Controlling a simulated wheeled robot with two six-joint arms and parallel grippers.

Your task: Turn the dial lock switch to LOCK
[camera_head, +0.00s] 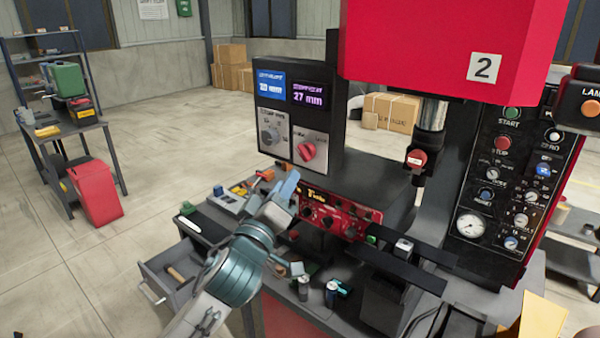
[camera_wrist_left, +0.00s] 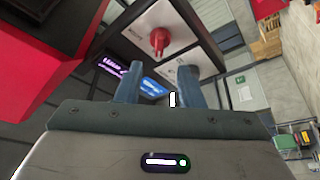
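A control panel (camera_head: 286,125) with two displays and two dials stands on the black machine housing. Its red knob (camera_head: 306,151) is at the lower right and its grey dial (camera_head: 270,135) at the left; their small labels are not readable, so I cannot tell which is the lock switch or its setting. The red knob also shows in the left wrist view (camera_wrist_left: 160,41), beyond the fingers. My left gripper (camera_head: 287,185) is below the panel, apart from both dials. In the left wrist view its two blue fingers (camera_wrist_left: 157,88) are spread with nothing held between them. My right gripper is not in view.
A red panel with knobs (camera_head: 340,215) is close beside my left gripper. A red press head (camera_head: 430,45) overhangs at the upper right. A black control column (camera_head: 505,170) stands at the right. Cans (camera_head: 331,294) and an open drawer (camera_head: 170,275) are lower down.

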